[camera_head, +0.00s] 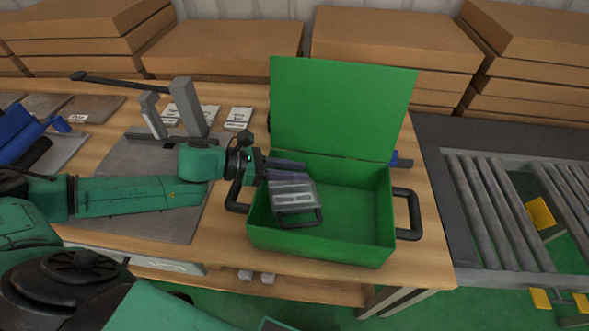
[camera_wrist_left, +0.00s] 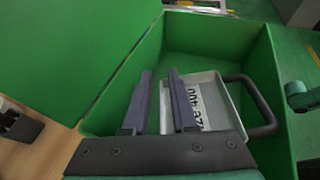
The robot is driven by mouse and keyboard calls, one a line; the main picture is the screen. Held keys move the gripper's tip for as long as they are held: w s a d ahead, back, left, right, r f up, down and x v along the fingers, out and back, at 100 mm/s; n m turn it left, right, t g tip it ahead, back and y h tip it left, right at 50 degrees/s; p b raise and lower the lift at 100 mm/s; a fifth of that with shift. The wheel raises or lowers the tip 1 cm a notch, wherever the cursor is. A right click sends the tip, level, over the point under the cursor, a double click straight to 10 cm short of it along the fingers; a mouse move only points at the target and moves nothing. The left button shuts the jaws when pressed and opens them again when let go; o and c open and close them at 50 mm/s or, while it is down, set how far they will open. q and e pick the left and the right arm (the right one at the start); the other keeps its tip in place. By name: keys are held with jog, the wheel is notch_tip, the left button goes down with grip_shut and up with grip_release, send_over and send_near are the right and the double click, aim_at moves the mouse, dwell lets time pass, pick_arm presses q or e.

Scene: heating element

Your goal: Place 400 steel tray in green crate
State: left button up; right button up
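The steel tray (camera_head: 293,196) is grey with a white label and a dark handle. It sits inside the green crate (camera_head: 325,247), at the crate's left side. In the left wrist view the tray (camera_wrist_left: 206,98) shows its label, partly readable as 400, and its black handle on the right. My left gripper (camera_head: 302,172) reaches in over the crate's left wall. Its two fingers (camera_wrist_left: 160,98) are apart, with the tray's near-left edge between and under them. Whether they touch the tray, or how it rests on the crate floor, is hidden. My right gripper is not in view.
The crate's lid (camera_head: 340,108) stands open at the back. Black handles flank the crate. A grey fixture (camera_head: 187,105) with upright posts stands on the table to the left. Flat labelled pieces (camera_head: 238,117) lie behind. A roller conveyor (camera_head: 500,215) is at right; cardboard boxes (camera_head: 395,38) line the back.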

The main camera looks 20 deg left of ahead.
pick_arm(q)
jog(key=shift+r, duration=0.15)
jog(key=shift+r+p, duration=0.35)
jog(key=shift+p, duration=0.2)
jog(key=shift+s+a+f+b, duration=0.1)
jog(key=shift+s+a+b, duration=0.2)
jog(key=shift+a+b, duration=0.25)
jog(key=shift+s+a+b, duration=0.25)
jog(key=shift+a+b, duration=0.2)
jog(key=shift+b, duration=0.15)
jog(key=b+v, duration=0.2)
jog(key=v, duration=0.8)
jog(key=shift+d+r+b, duration=0.25)
jog(key=shift+r+b, duration=0.05)
jog(key=shift+r, duration=0.05)
